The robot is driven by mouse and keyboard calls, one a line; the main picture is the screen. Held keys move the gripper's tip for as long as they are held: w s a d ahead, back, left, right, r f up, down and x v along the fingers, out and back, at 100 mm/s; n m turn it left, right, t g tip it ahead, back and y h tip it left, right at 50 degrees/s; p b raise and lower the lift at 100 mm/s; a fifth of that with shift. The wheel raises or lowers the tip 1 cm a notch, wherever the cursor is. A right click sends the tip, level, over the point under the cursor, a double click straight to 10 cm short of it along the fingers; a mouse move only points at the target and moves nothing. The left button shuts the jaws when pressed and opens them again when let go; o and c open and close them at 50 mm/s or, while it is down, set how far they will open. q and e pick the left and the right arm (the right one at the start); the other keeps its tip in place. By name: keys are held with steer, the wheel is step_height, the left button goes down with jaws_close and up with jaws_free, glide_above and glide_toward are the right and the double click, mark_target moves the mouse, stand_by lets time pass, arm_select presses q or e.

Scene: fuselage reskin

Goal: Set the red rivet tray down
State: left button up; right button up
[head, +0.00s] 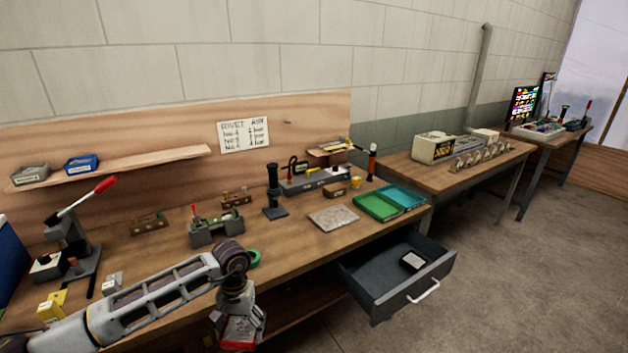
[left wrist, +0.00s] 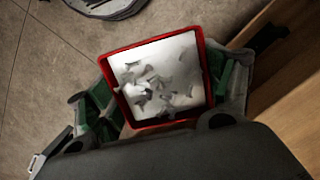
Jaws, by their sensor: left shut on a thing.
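The red rivet tray (left wrist: 150,43) is a square tray with a red rim and a pale inside, holding several small grey rivets. My left gripper (left wrist: 165,92) is shut on it, with a green-padded finger on each side. In the head view the left gripper (head: 238,318) points down at the front edge of the workbench, and part of the red tray (head: 238,334) shows at its tip. In the left wrist view floor lies behind the tray and a wooden edge is at right. My right gripper is out of view.
The wooden workbench (head: 290,240) carries a green tray (head: 377,207), a teal tray (head: 404,197), a grey slab (head: 333,218) and a lever press (head: 75,235). An open drawer (head: 385,292) juts out at the right, with a small dark box inside. Bare bench lies left of the slab.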

arm_select(q)
steer(key=shift+w+a, duration=0.15)
steer(key=shift+a, duration=1.2)
stand_by(0.3)
